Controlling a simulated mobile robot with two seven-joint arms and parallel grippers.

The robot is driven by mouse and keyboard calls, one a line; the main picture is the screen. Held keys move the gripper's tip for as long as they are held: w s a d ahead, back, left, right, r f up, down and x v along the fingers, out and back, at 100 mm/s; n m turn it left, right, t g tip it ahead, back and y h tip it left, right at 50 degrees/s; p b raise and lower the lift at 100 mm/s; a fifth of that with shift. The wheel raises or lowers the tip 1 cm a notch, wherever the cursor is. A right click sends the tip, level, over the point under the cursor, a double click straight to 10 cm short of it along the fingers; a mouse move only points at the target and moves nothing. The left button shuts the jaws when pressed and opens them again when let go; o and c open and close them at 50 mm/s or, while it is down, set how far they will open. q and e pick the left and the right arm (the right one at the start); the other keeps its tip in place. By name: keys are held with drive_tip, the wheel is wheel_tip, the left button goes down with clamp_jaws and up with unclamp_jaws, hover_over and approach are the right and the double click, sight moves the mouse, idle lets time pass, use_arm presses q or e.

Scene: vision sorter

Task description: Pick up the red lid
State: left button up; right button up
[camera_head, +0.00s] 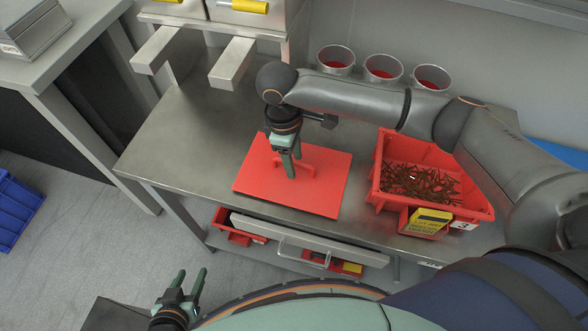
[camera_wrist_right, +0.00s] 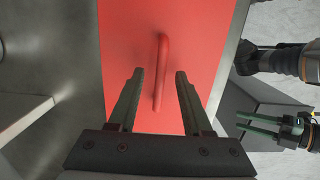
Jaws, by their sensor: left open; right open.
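The red lid (camera_head: 256,187) lies flat on the grey metal table, left of the red bin. It has a raised red bar handle (camera_head: 308,168) near its middle. My right gripper (camera_head: 292,166) is over the lid at the handle, pointing down, and hides part of it. In the right wrist view the lid (camera_wrist_right: 205,35) fills the middle, and the handle (camera_wrist_right: 161,75) lies between the lines of the two open fingers, lengthwise along them. I cannot tell whether the fingertips touch the lid. My left gripper (camera_head: 190,283) is open and empty, low in front of the table.
A red bin (camera_head: 377,185) full of brown screw-like pieces stands right of the lid. Three metal cups (camera_head: 383,69) with red inside stand at the back. Two grey bars (camera_head: 232,64) jut out at the back left. The table's left part is clear.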

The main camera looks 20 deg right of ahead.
drive_tip(key=shift+f, duration=0.6)
clamp_jaws()
